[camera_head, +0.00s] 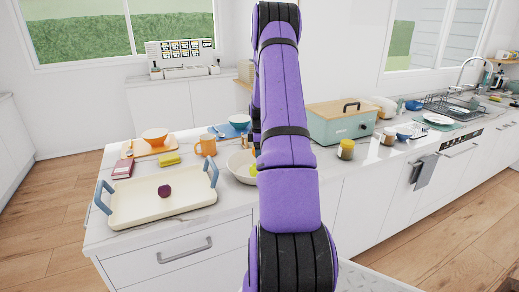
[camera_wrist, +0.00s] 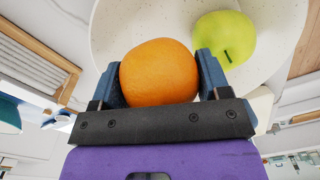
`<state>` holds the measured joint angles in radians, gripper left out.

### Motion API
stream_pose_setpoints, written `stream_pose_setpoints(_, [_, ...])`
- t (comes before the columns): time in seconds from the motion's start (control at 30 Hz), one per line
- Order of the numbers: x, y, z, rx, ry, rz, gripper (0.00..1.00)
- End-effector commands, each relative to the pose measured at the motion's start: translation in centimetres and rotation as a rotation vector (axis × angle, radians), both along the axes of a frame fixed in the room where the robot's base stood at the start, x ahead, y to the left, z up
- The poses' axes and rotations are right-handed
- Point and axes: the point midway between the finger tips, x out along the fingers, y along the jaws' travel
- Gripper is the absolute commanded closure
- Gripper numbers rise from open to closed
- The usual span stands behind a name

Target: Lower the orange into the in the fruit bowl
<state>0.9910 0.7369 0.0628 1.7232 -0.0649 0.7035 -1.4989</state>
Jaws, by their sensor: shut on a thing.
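In the wrist view my gripper (camera_wrist: 161,70) is shut on an orange (camera_wrist: 160,72), with one dark blue finger on each side of it. The pale speckled fruit bowl (camera_wrist: 118,28) lies beyond the orange, and a green apple (camera_wrist: 224,38) is in it, to the right of the orange. I cannot tell how high the orange is above the bowl's floor. In the head view the bowl (camera_head: 238,164) stands on the counter, partly hidden by my purple arm. A bit of the apple (camera_head: 253,170) shows; the orange and my gripper are hidden there.
A cream tray (camera_head: 125,214) with blue handles and a dark purple fruit (camera_head: 165,190) sits at the left front. An orange mug (camera_head: 206,146) stands just left of the bowl. A teal bread box (camera_head: 342,122) and a jar (camera_head: 346,149) stand right of my arm.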

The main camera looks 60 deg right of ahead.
Motion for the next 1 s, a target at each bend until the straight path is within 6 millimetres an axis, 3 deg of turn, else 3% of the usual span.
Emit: stream_pose_setpoints(1.0, [0.01, -0.01, -0.86, 0.0, 0.0, 0.0, 0.58])
